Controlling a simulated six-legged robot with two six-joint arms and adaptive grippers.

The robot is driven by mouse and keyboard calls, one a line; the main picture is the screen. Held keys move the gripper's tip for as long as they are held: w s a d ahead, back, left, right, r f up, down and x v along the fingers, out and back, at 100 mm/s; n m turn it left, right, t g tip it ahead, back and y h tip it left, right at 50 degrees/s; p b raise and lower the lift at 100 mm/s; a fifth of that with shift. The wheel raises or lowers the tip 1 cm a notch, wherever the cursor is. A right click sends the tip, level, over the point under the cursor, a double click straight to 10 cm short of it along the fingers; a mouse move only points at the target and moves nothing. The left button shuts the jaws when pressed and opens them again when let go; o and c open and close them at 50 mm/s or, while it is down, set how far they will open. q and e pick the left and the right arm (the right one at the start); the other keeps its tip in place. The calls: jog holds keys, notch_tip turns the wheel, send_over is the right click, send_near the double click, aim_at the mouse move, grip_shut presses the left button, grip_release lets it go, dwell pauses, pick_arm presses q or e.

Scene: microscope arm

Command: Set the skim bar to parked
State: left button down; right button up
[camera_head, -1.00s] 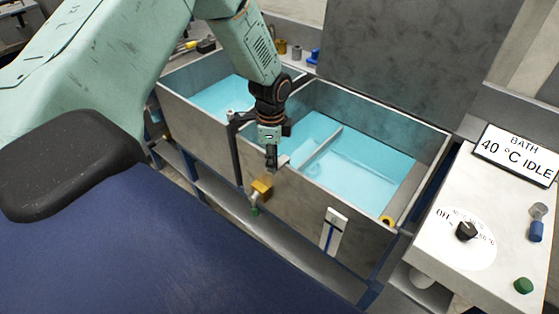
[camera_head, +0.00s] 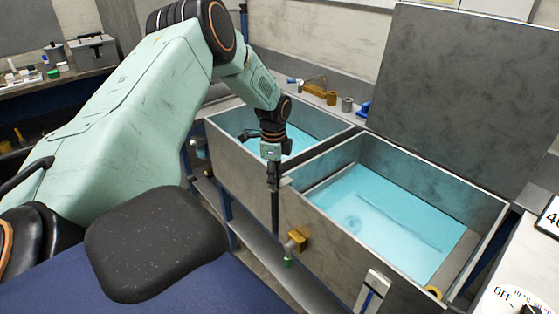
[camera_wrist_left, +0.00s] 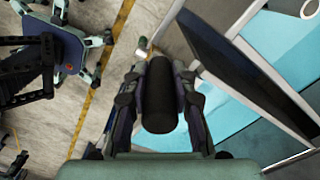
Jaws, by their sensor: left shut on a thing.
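My left gripper (camera_head: 273,176) is at the front rim of the bath, at the front end of the wall between the two basins. It is shut on a dark cylindrical handle, the skim bar's grip (camera_wrist_left: 160,95), which shows between the fingers in the left wrist view. The grey end of the skim bar (camera_head: 286,184) shows just right of the fingers. The rest of the bar lies close along the dividing wall and is hard to tell from it. My right gripper is not in view.
The right basin (camera_head: 385,215) holds turquoise liquid, clear of objects in its middle. A raised lid (camera_head: 460,95) stands behind it. A brass valve (camera_head: 299,240) juts from the front. A control panel (camera_head: 515,290) is at the right edge.

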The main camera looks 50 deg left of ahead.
pick_arm(q)
jog(key=shift+a, duration=0.1)
jog(key=c, duration=1.1)
grip_release()
jog(key=shift+a, duration=0.2)
jog(key=shift+d, duration=0.1)
jog(key=shift+d+r, duration=0.1)
jog(key=shift+r, duration=0.05)
notch_tip(320, 180, up, 12)
jog(key=shift+f, duration=0.15)
